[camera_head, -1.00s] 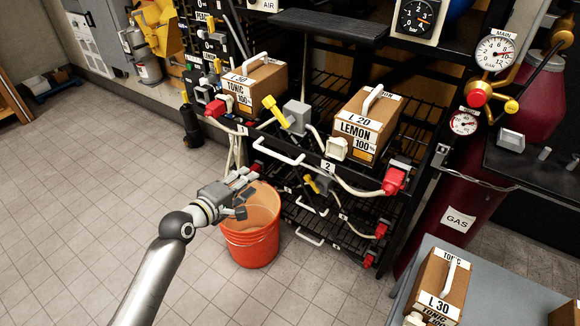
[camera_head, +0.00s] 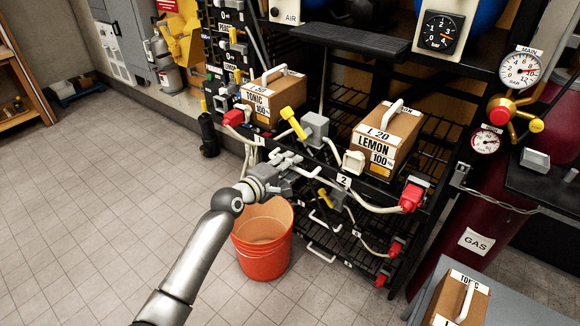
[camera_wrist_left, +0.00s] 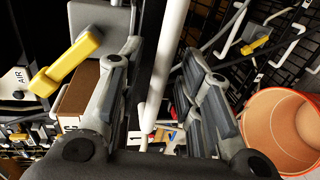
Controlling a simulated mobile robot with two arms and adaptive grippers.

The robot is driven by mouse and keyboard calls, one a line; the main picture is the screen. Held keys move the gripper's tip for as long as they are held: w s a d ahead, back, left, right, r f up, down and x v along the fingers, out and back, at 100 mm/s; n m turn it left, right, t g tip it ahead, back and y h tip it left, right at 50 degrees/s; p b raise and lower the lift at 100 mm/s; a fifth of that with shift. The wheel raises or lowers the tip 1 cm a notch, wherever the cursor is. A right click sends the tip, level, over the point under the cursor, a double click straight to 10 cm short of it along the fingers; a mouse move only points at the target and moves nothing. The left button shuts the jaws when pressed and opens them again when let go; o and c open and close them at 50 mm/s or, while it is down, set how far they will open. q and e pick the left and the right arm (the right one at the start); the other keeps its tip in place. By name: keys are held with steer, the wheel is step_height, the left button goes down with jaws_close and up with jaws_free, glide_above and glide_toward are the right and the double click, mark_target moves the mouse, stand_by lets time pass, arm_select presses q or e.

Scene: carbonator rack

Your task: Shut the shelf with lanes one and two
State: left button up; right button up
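The shelf with lanes one and two (camera_head: 344,181) is the rack's top wire shelf, with labels 1 and 2 on its front edge. It appears drawn out towards me. A tonic box (camera_head: 272,98) stands in lane 1 and a lemon box (camera_head: 386,140) in lane 2. My left gripper (camera_head: 292,168) is at the shelf's front, between the labels, and covers most of its handle. In the left wrist view a white handle bar (camera_wrist_left: 164,75) passes between the spread fingers of my left gripper (camera_wrist_left: 160,62). Contact cannot be told. My right gripper is out of view.
An orange bucket (camera_head: 262,240) stands on the floor below my left gripper. Lower shelves with white handles (camera_head: 322,252) and red connectors (camera_head: 397,246) lie beneath. White hoses hang along the shelf front. A dark red gas cylinder (camera_head: 465,225) stands at right. The floor at left is clear.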

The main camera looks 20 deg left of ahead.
arm_select(q)
steer(key=shift+w+d, duration=0.15)
steer(key=shift+w, duration=0.1)
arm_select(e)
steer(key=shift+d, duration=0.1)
arm_select(q)
steer(key=shift+c, duration=0.5)
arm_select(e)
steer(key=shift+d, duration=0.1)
arm_select(q)
jaws_close()
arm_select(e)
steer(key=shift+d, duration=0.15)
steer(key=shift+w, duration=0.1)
